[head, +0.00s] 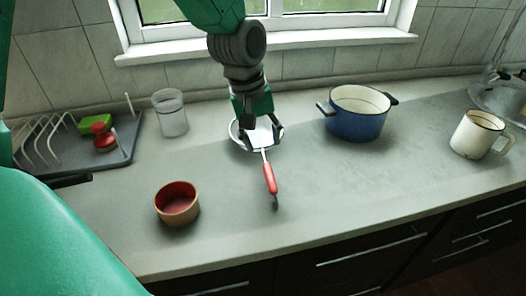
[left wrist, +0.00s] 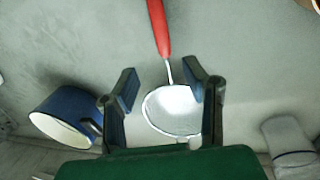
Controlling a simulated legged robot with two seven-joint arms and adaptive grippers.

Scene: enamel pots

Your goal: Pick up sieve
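The sieve lies on the grey counter, with a red handle (head: 270,178) pointing toward the front edge and a pale round bowl beneath my gripper. In the left wrist view its bowl (left wrist: 172,113) sits between and beyond the fingers, and its thin metal neck leads up to the red handle (left wrist: 158,27). My left gripper (head: 261,136) is over the bowl, pointing down. In the left wrist view the left gripper (left wrist: 163,82) is open, with a finger on either side of the neck and bowl. Part of the bowl is hidden. My right gripper is not in view.
A blue pot (head: 354,124) stands to the right and a white mug (head: 475,135) farther right. A clear jar (head: 172,114) and a dish rack (head: 75,147) are at left. A reddish bowl (head: 177,207) stands nearer the front.

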